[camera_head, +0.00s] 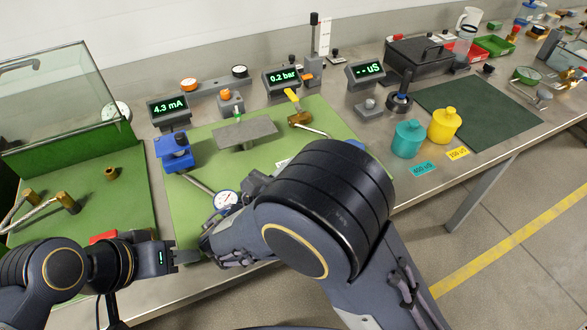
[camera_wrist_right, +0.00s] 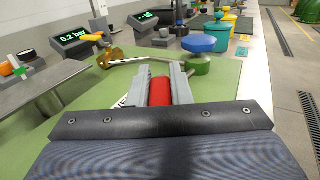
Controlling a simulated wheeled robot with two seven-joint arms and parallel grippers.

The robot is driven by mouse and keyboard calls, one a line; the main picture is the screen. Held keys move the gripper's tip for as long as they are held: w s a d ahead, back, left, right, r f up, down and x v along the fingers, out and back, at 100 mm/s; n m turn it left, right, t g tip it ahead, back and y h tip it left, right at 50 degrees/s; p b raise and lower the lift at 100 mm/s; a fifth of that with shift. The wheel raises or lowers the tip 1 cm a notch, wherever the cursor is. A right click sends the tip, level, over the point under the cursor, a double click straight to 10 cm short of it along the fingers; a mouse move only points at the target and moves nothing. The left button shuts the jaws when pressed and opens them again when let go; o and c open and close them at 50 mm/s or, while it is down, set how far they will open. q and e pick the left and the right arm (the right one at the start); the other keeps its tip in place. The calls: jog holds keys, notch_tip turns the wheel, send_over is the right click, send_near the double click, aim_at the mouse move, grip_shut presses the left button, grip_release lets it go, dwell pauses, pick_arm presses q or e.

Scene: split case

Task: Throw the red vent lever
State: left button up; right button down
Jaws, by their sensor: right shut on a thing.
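The red vent lever's grip (camera_wrist_right: 159,92) is a red cylinder between the two grey fingers of my right gripper (camera_wrist_right: 160,76) in the right wrist view. The fingers are closed against its sides. How the grip joins its lever is hidden. In the head view my right arm's large black joint covers this spot. A brass valve (camera_head: 300,118) with a yellow handle (camera_head: 292,96) and a silver rod stands on the green mat; it also shows in the right wrist view (camera_wrist_right: 110,57). My left gripper (camera_head: 186,257) is low at the mat's front edge; its finger gap is unclear.
A blue vise-like block (camera_head: 174,152), a grey plate (camera_head: 245,132) and a dial gauge (camera_head: 226,200) are on the green mat. Displays line the back. A teal canister (camera_head: 407,140) and a yellow one (camera_head: 444,125) stand right. The dark green mat (camera_head: 485,112) is mostly clear.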

jog(key=c, duration=1.3)
grip_release()
jog(key=shift+r, duration=0.1)
jog(key=shift+r, duration=0.25)
notch_tip(320, 180, up, 2)
jog(key=shift+r, duration=0.25)
jog(key=s+r, duration=0.3)
jog(key=s, duration=0.1)
jog(key=s+r, duration=0.3)
jog(key=s, duration=0.2)
jog(key=s+r+p, duration=0.1)
jog(key=s+r, duration=0.3)
jog(key=s, duration=0.1)
jog(key=shift+d, duration=0.2)
